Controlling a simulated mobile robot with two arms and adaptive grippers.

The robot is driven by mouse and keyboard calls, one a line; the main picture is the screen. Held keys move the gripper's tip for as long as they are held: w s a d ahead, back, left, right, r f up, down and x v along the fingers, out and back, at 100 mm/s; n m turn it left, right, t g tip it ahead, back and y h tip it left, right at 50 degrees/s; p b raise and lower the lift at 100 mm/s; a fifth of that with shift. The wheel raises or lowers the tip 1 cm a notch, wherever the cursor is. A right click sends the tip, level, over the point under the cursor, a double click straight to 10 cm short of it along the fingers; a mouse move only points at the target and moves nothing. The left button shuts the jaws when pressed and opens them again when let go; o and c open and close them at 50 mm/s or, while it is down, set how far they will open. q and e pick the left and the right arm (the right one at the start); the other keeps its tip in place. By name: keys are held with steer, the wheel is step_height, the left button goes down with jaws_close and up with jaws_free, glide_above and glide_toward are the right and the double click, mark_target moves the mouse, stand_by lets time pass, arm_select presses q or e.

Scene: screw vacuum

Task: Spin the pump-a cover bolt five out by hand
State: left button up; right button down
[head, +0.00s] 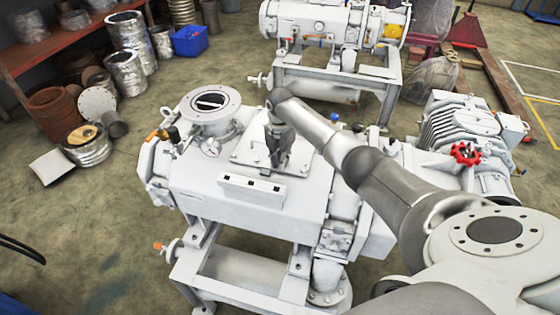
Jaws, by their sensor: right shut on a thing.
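The white vacuum pump (165,185) stands on a frame in the middle of the head view. A square light-grey cover plate (240,155) lies on its top. My right gripper (276,166) reaches down onto the cover from above and is shut. The thing between its fingers looks like a cover bolt, but the fingers hide it, so its number and how far it stands out cannot be told. A few small bolt heads seem to show around the plate, too small to tell apart. My left gripper is not in view.
A white block with dark square openings (252,190) sits on the pump in front of the cover. A round flanged port (210,103) rises behind left. A red handwheel (466,154) is at the right. A second pump (310,22) stands behind. My right arm crosses the right side.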

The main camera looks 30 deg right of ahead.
steer(key=shift+s+f+n+b, duration=0.1)
steer(key=shift+f+n+b, duration=0.1)
steer(key=shift+n, duration=0.65)
steer(key=shift+s+f+n+b, duration=0.1)
steer(key=shift+n+b, duration=0.05)
steer(key=shift+n, duration=0.7)
steer(key=shift+a, duration=0.1)
steer(key=c, duration=1.3)
jaws_free()
steer(key=shift+c, duration=0.2)
steer(key=shift+w+r, duration=0.1)
steer(key=shift+w+r, duration=0.1)
steer(key=shift+r, duration=0.4)
step_height(320, 180, up, 11)
